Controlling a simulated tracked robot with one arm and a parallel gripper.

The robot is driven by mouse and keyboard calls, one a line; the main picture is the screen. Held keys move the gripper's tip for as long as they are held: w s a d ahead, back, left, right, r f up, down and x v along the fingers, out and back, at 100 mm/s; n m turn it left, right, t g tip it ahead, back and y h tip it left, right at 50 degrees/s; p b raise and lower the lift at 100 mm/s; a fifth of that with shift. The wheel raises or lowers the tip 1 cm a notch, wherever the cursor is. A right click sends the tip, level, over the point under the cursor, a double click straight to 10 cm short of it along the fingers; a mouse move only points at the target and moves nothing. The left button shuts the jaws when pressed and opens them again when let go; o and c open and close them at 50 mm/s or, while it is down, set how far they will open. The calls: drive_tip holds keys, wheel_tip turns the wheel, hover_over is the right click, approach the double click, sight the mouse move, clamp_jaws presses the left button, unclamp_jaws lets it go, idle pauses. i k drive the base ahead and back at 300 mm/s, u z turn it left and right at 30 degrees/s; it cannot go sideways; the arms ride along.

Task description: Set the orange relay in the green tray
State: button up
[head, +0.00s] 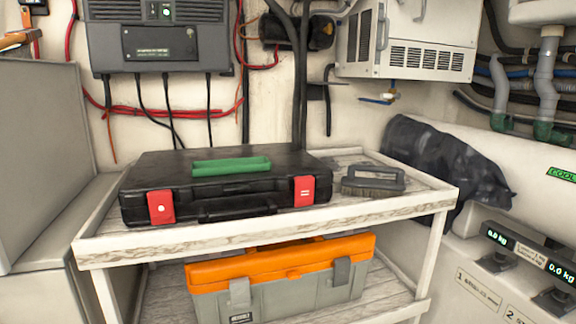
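A small shallow green tray (231,166) lies on the lid of a black case (240,201) with red latches, on the top shelf of a white-framed wooden rack. I see no orange relay that I can make out; it may be hidden or outside the view. My gripper does not show in the head view.
A grey brush (373,181) lies right of the case on the rack's top shelf (345,160). A grey toolbox with an orange lid (280,262) sits on the shelf below.

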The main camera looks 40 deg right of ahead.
sight(206, 170)
drive_tip(key=z, duration=0.05)
drive_tip(key=i, duration=1.7)
